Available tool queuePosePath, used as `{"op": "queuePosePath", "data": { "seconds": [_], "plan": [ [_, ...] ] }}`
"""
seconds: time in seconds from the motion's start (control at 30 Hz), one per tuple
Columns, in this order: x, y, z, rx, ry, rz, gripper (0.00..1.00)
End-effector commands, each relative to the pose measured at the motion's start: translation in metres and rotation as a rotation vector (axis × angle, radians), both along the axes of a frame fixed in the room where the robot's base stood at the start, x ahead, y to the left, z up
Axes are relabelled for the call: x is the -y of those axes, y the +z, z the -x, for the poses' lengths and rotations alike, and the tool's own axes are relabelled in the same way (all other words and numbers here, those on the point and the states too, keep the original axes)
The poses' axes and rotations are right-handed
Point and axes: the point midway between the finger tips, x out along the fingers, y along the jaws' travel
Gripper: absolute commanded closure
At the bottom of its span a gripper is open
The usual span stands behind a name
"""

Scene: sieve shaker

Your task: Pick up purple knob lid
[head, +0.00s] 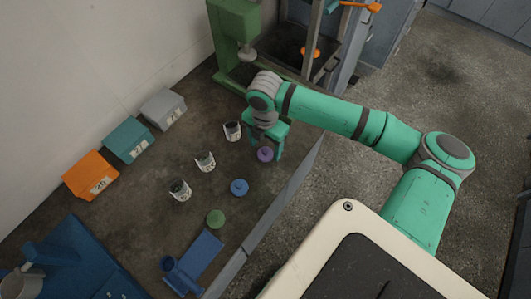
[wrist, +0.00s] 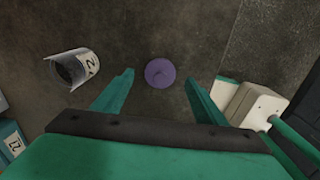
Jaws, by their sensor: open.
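The purple knob lid (head: 265,154) lies on the brown worktop near its front edge, to the right of the blue and green lids. In the wrist view the purple lid (wrist: 160,73) is a round disc with a small knob at its middle, beyond the fingertips and centred between them. My gripper (head: 265,153) points down above the worktop, close to the lid. In the wrist view my gripper (wrist: 162,78) is open, with one finger on each side and nothing between them. The height of the fingertips above the lid is hard to tell.
A labelled jar (wrist: 72,69) stands left of my gripper. A blue lid (head: 239,187) and a green lid (head: 216,218) lie nearby. Orange (head: 91,175), teal (head: 129,140) and grey (head: 163,108) bins line the wall. A green machine (head: 236,35) stands behind.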

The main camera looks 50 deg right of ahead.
Motion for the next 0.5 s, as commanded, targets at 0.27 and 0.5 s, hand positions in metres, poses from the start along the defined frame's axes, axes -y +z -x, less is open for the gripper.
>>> {"op": "queuePosePath", "data": {
  "seconds": [0.27,0.5],
  "plan": [
    [0.0,-0.028,0.001,-0.001,-0.001,-0.001,0.34],
    [0.001,-0.029,0.001,0.0,-0.002,0.0,0.37]
  ]
}}
